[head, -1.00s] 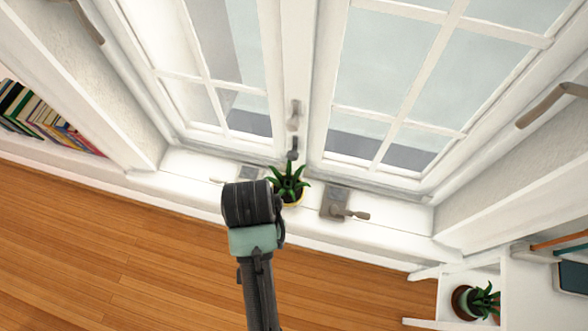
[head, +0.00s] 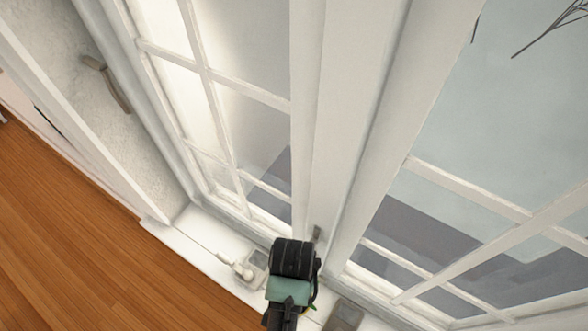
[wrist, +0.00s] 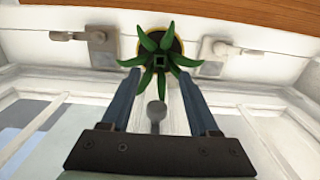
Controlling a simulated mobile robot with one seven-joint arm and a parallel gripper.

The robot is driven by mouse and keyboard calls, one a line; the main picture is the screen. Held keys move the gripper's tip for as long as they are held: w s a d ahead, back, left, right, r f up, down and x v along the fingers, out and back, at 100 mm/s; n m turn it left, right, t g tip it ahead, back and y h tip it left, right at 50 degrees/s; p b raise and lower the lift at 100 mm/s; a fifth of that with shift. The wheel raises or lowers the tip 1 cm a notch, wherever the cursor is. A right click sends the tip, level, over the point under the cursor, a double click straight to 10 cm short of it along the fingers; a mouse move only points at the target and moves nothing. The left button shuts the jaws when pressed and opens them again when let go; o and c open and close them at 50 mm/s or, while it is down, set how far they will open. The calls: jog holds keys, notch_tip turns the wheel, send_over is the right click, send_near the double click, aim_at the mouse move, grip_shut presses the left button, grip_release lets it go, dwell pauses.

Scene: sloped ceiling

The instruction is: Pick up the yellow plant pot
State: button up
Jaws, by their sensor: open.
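The yellow plant pot (wrist: 179,48) stands on the white window sill and is seen from above in the wrist view. Its yellow rim shows around the dark soil, and a green spiky plant (wrist: 159,60) covers much of it. My gripper (wrist: 160,76) is open, with its two blue-grey fingers spread on either side of the lower leaves. The pot lies beyond the fingertips, and nothing is held. Whether the fingers touch the leaves is hard to tell. In the head view my arm hides almost all of the plant, with only a little green leaf (head: 315,297) showing.
Metal window latches lie on the sill to the left (wrist: 92,38) and right (wrist: 220,49) of the pot in the wrist view. A window handle (wrist: 155,113) shows between my fingers. The window frame (head: 345,140) rises close behind. Wooden floor (head: 80,230) is open at left.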

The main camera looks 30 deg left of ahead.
notch_tip(320, 180, down, 9)
jog(key=shift+r+b, duration=0.1)
jog(key=shift+b, duration=0.45)
jog(key=shift+c, duration=0.3)
grip_shut()
jog(key=shift+w, duration=0.1)
dwell(0.9)
